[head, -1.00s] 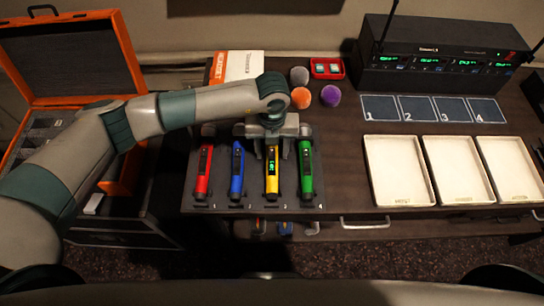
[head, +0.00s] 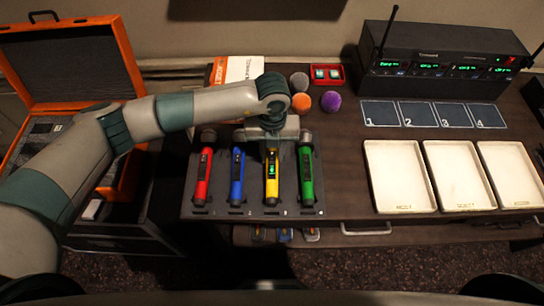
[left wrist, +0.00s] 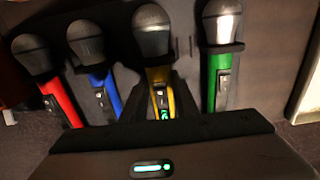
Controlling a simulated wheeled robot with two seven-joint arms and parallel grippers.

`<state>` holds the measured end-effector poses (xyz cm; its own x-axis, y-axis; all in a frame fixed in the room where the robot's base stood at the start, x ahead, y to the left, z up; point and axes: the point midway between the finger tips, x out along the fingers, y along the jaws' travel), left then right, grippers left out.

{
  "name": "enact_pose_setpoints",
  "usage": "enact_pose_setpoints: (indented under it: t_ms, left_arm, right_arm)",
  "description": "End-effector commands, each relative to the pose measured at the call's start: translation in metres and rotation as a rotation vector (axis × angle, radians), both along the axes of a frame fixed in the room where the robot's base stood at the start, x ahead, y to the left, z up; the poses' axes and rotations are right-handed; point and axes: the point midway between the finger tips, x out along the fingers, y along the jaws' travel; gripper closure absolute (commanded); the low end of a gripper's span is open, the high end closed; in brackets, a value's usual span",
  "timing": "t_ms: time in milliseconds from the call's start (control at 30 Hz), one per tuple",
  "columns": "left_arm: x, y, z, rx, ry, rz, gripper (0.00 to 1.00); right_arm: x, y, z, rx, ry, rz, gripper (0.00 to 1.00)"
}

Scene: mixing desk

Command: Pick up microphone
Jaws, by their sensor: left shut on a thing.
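Several microphones lie in a row in a dark cradle: red (head: 203,178), blue (head: 237,178), yellow (head: 271,178) and green (head: 306,178). My left gripper (head: 272,148) reaches down over the yellow one and is shut on its upper handle. The arm hides the yellow microphone's head in the head view. In the left wrist view the yellow microphone (left wrist: 160,90) has its dark mesh head uncovered and a lit green display on its handle. It looks level with its neighbours; I cannot tell if it is lifted at all. My right gripper is out of view.
Red (left wrist: 62,103), blue (left wrist: 103,92) and green (left wrist: 219,80) microphones stand close on both sides. Foam balls (head: 330,102) lie behind the cradle. Empty white trays (head: 402,204), numbered mats (head: 380,113) and a receiver rack (head: 445,70) are to the right. An open orange case (head: 125,60) is at left.

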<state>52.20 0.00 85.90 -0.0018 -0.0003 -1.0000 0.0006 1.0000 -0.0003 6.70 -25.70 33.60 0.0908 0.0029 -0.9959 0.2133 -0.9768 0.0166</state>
Motion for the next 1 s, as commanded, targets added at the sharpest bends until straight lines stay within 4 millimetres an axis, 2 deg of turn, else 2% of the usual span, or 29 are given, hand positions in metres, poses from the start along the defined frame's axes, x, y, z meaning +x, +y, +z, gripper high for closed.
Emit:
enact_pose_setpoints:
  t_ms: [167, 467, 567, 633, 700, 1000]
  left_arm:
    - [0.002, 0.0, 0.024, -0.003, -0.007, -0.001, 1.0]
    - [-0.052, -0.021, 0.058, -0.004, -0.005, -0.006, 1.0]
    - [-0.069, -0.027, 0.069, -0.003, -0.005, -0.006, 1.0]
    - [-0.079, -0.031, 0.076, -0.003, -0.003, -0.005, 1.0]
    - [-0.088, -0.034, 0.082, -0.003, -0.004, -0.004, 1.0]
    - [-0.108, -0.041, 0.097, 0.0, -0.003, 0.001, 1.0]
  right_arm:
    - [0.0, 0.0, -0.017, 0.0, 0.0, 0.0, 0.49]
    - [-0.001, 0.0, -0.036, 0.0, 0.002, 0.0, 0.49]
    - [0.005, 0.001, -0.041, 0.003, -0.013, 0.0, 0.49]
    - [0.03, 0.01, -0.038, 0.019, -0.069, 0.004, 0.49]
    - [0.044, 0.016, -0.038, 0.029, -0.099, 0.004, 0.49]
    - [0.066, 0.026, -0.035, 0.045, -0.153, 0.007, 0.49]
